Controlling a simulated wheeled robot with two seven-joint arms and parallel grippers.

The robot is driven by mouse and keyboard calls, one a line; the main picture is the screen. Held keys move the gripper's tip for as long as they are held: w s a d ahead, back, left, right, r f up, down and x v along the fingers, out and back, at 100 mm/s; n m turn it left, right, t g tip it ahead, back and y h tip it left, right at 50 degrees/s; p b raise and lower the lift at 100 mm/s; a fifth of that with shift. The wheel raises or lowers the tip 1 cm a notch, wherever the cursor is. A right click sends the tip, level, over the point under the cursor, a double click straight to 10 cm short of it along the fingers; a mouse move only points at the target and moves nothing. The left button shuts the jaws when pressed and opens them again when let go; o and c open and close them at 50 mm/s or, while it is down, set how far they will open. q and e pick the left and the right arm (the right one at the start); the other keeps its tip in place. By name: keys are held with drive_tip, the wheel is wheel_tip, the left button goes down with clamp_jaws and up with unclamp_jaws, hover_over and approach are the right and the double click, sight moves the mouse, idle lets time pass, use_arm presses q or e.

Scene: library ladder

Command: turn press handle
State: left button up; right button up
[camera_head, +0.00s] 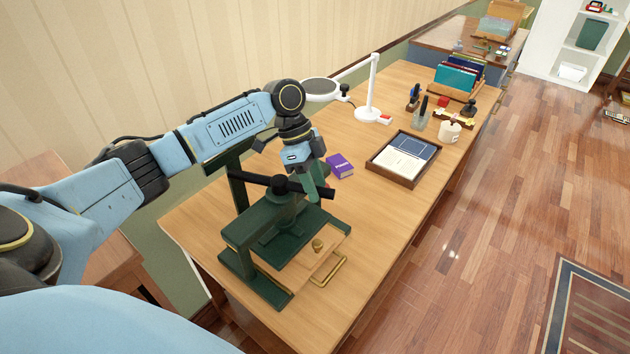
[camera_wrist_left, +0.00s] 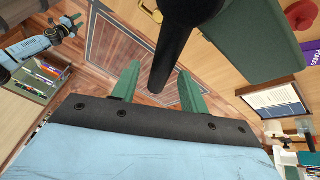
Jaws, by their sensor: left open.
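The dark green press (camera_head: 262,222) stands on the near end of the wooden desk. Its black handle bar (camera_head: 255,179) crosses the top of the press, with a round hub (camera_head: 281,185) in the middle. My left gripper (camera_head: 319,192) is at the bar's right end, pointing down. In the left wrist view the black bar (camera_wrist_left: 180,40) reaches between the two green fingers of my left gripper (camera_wrist_left: 159,68), which are apart with gaps beside the bar. My right gripper (camera_wrist_left: 72,22) shows small at the upper left of that view, away from the press.
A wooden board with a brass knob (camera_head: 318,245) and a brass loop handle (camera_head: 335,272) lies at the press's front. A purple box (camera_head: 340,166), a document tray (camera_head: 377,171) and a white lamp (camera_head: 371,100) stand farther along the desk.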

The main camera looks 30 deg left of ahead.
use_arm(q)
clamp_jaws()
idle(0.3)
drive_tip(key=shift+s, duration=0.1)
use_arm(e)
drive_tip(key=shift+r, duration=0.15)
